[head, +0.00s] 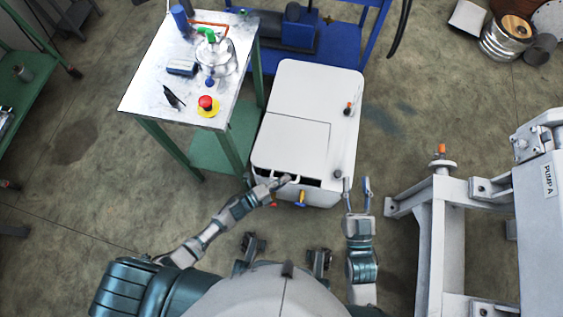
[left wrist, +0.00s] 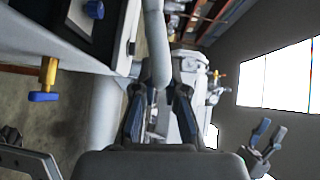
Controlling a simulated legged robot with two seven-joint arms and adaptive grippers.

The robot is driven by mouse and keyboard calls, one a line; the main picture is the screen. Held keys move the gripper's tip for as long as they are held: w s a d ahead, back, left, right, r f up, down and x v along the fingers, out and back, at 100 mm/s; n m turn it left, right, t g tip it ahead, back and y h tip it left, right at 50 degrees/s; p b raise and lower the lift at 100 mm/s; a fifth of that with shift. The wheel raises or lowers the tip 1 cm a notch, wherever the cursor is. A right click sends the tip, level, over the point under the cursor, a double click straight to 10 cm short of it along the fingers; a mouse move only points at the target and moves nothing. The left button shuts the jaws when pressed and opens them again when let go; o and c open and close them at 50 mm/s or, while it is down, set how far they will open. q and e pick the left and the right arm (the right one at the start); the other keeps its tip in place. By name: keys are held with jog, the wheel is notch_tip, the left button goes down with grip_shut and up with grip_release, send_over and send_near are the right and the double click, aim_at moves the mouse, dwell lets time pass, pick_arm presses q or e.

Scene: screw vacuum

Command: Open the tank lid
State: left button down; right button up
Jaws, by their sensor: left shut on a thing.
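The white tank (head: 340,100) stands on the floor in the middle of the head view, with a flat lid panel (head: 290,145) on its top. A dark slot shows along its front edge. My left gripper (head: 281,184) is at this front edge. In the left wrist view its fingers (left wrist: 158,95) close around the end of a pale grey bar (left wrist: 155,38), which looks like a handle. My right gripper (head: 357,187) is open and empty, just right of the tank's front corner. It also shows in the left wrist view (left wrist: 266,136).
A yellow-and-blue valve (head: 300,198) sticks out of the tank's front; it is large in the left wrist view (left wrist: 46,80). A workbench (head: 150,95) with a red emergency button (head: 206,102) stands left. A pump frame (head: 428,240) is at right. Open floor lies between tank and frame.

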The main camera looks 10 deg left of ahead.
pick_arm(q)
jog(key=shift+n+g, duration=0.3)
jog(key=r+p, duration=0.1)
jog(key=w+r+p, duration=0.1)
jog(key=r, duration=0.1)
jog(key=r+p, duration=0.2)
jog(key=shift+w+d, duration=0.1)
jog(key=shift+w, duration=0.25)
pick_arm(e)
jog(key=s+d+f+g+h, duration=0.1)
jog(key=s+f+g, duration=0.1)
jog(key=f+g, duration=0.25)
jog(key=s+d+f+g+h, duration=0.1)
jog(key=s+d+f+g, duration=0.1)
jog(key=f+g, duration=0.25)
pick_arm(q)
jog(key=w+r+p, duration=0.3)
jog(key=r+p, duration=0.1)
jog(key=r, duration=0.1)
pick_arm(e)
jog(key=s+d+f+g+h, duration=0.1)
jog(key=s+d+f+g, duration=0.1)
jog(key=s+g, duration=0.2)
jog(key=s+d+f+g+h, duration=0.1)
jog(key=s+d+f+g, duration=0.1)
jog(key=s, duration=0.8)
jog(key=shift+d+f+g+h, duration=0.25)
jog(key=shift+f+g+h, duration=0.15)
jog(key=shift+f+g, duration=0.7)
